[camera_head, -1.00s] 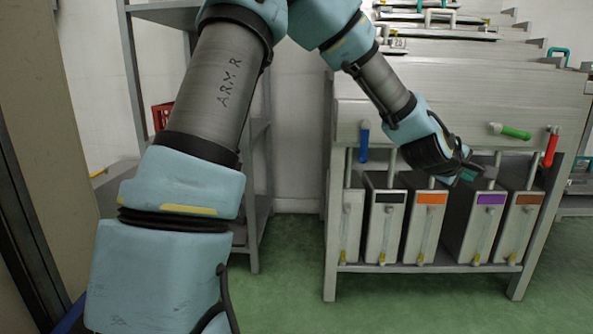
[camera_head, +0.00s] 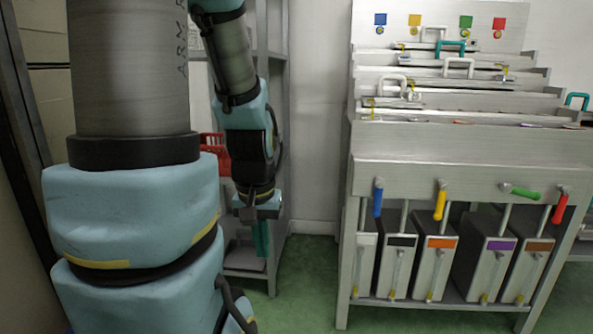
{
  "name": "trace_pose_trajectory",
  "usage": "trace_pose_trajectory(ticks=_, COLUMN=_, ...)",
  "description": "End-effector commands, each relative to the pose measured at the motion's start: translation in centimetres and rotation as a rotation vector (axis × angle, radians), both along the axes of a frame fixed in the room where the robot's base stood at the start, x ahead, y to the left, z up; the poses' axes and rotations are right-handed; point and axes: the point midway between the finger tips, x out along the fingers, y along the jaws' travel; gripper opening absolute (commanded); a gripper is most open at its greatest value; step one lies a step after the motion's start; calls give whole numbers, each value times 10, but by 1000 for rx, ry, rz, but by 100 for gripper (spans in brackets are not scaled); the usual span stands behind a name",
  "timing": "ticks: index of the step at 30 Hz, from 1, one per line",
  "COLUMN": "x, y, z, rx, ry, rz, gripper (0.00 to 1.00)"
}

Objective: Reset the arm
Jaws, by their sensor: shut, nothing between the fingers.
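My arm stands at the left of the head view and bends down from the top. My gripper (camera_head: 261,238) hangs at its end and points down, in front of the grey shelf rack. Its teal fingers look closed together with nothing between them. It is left of the steel machine (camera_head: 450,172) and apart from its levers and cans.
The machine has a blue lever (camera_head: 377,200), a yellow lever (camera_head: 440,204), a green lever (camera_head: 525,193) and a red lever (camera_head: 560,208). Several labelled cans stand below. A red crate (camera_head: 213,150) sits on the shelf rack (camera_head: 275,140). Green floor (camera_head: 310,270) is clear between rack and machine.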

Motion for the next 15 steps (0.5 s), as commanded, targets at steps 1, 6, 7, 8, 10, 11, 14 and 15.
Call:
trace_pose_trajectory(ticks=1, x=0, y=0, z=29, rx=0, ry=-1, rz=0, gripper=0)
trace_pose_trajectory(ticks=6, x=1, y=-1, z=81, rx=-1, ry=-2, rz=1, gripper=0)
trace_pose_trajectory(ticks=7, x=1, y=-1, z=90, rx=-1, ry=-2, rz=1, gripper=0)
trace_pose_trajectory(ticks=8, x=1, y=-1, z=100, rx=-1, ry=-2, rz=1, gripper=0)
trace_pose_trajectory(ticks=10, x=1, y=-1, z=121, rx=-1, ry=-2, rz=1, gripper=0)
trace_pose_trajectory(ticks=11, x=1, y=-1, z=130, rx=-1, ry=-2, rz=1, gripper=0)
trace_pose_trajectory(ticks=14, x=1, y=-1, z=161, rx=-1, ry=-3, rz=1, gripper=0)
trace_pose_trajectory(ticks=15, x=1, y=-1, z=173, rx=-1, ry=-3, rz=1, gripper=0)
